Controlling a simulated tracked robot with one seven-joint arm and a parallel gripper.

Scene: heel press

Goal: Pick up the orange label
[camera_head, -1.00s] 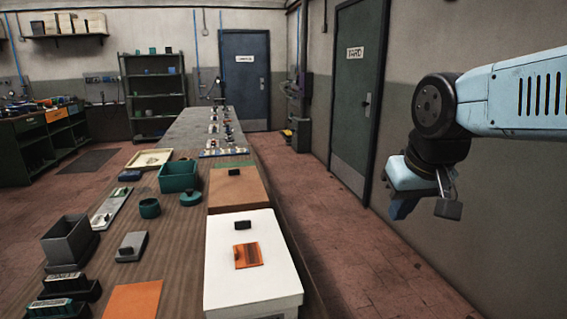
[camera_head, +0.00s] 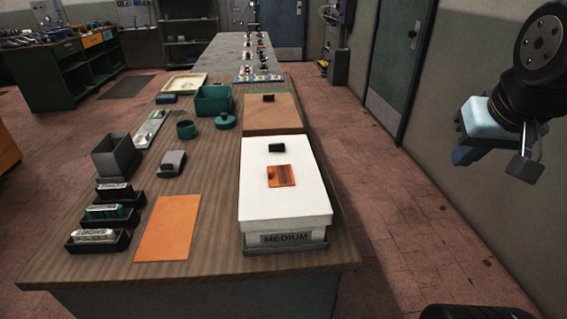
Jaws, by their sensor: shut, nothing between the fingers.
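A small orange label (camera_head: 286,176) with dark printing lies on the lid of the white box (camera_head: 300,208) marked MEDIUM. A small dark knob-like piece (camera_head: 270,172) shows at the label's left edge. My gripper (camera_head: 496,158) is at the far right of the view, above the floor and well away from the table and the label. It is shut and empty.
A larger orange sheet (camera_head: 167,228) lies flat on the wooden table (camera_head: 215,250), left of the white box. A black block (camera_head: 277,148) sits on the box lid behind the label. Dark trays (camera_head: 97,240), a grey bin (camera_head: 117,155) and a green bin (camera_head: 212,101) stand on the left. Floor to the right is clear.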

